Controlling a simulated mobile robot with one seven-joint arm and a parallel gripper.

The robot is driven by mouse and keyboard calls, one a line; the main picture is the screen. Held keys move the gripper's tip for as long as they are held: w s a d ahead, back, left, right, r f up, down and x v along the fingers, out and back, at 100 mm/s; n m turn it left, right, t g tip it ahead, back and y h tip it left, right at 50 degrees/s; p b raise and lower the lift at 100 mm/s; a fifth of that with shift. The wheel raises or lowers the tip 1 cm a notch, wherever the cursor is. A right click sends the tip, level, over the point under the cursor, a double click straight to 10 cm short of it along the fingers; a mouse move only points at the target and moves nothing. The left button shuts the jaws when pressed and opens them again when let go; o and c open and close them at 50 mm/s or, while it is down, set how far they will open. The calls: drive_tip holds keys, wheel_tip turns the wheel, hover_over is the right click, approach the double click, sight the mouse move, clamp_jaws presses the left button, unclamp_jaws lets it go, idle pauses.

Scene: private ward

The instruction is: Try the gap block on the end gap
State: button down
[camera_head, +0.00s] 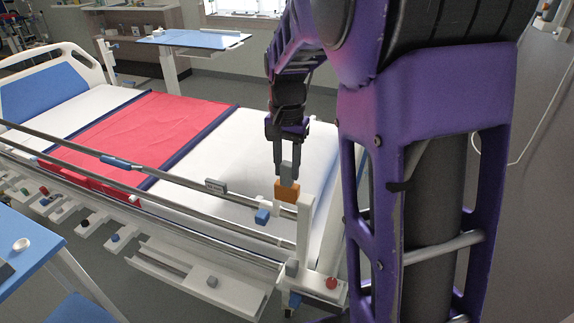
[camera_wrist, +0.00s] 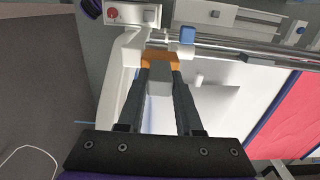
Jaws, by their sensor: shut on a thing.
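My gripper (camera_head: 288,168) is shut on the grey upper part of the gap block (camera_head: 287,191), whose lower part is orange. My gripper points down, and the orange part is at its fingertips. In the wrist view the orange part (camera_wrist: 159,57) lies beyond the fingertips, beside the white end post (camera_wrist: 120,85). The block is at the end of the bed's side rail (camera_head: 230,191), by the end post (camera_head: 304,225). The end gap is largely hidden behind the block. I cannot tell whether the block touches the rail or post, or is in the gap.
The bed has a red cover (camera_head: 140,130) and a white mattress (camera_head: 250,150). A blue piece (camera_head: 262,216) sits on the near rail. A red button (camera_head: 331,283) is at the bed's foot corner. A blue-topped table (camera_head: 25,245) stands at lower left. An overbed table (camera_head: 195,39) stands behind.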

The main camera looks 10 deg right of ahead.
drive_tip(key=shift+r+p, duration=0.1)
drive_tip(key=shift+p, duration=0.2)
idle(2.1)
drive_tip(key=shift+r+p, duration=2)
drive_tip(key=shift+r, duration=1.45)
drive_tip(key=shift+s, duration=0.1)
